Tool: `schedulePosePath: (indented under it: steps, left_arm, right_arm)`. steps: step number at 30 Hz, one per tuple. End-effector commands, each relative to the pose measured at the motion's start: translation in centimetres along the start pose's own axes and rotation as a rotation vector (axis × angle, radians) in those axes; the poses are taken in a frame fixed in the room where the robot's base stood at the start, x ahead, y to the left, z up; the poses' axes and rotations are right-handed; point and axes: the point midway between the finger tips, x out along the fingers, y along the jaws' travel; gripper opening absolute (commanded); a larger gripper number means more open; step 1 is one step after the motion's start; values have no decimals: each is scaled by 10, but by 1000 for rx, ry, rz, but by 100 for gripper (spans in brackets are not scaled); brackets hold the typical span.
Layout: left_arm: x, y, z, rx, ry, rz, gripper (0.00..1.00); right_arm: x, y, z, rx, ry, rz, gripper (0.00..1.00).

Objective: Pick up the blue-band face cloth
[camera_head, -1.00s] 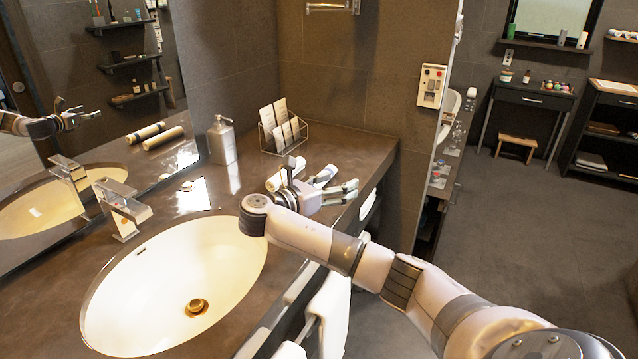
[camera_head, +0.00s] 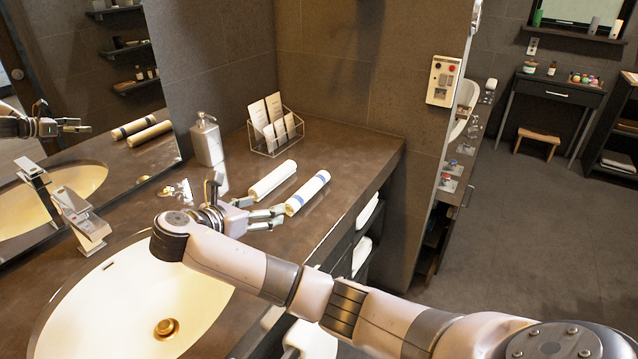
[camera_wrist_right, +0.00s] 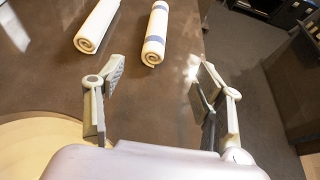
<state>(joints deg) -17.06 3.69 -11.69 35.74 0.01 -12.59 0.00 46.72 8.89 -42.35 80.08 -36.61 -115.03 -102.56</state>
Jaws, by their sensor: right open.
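The blue-band face cloth (camera_head: 307,193) is a white roll with blue bands, lying on the dark counter right of the sink. It also shows in the right wrist view (camera_wrist_right: 156,35), ahead of the jaws. My right gripper (camera_head: 264,214) is just short of its near end, with fingers pointing toward the right of the head view. In the wrist view the right gripper's fingers (camera_wrist_right: 161,78) are spread wide with only counter between them. Whether the fingertips touch the cloth is unclear in the head view. My left gripper is not in view.
A plain white roll (camera_head: 272,180) lies beside the banded one, on its left. A soap dispenser (camera_head: 207,140) and a wire card holder (camera_head: 274,132) stand behind. The sink (camera_head: 120,310) is at the near left. The counter's right edge is close to the cloth.

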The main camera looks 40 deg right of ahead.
Motion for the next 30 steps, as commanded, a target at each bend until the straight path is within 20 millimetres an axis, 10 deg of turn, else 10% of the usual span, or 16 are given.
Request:
schedulePosePath:
  steps: [11,30]
  left_arm:
    - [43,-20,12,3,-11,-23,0]
    - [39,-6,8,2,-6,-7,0]
  right_arm:
    - [52,0,-5,2,-5,-1,63]
    - [139,2,-3,-1,1,-3,63]
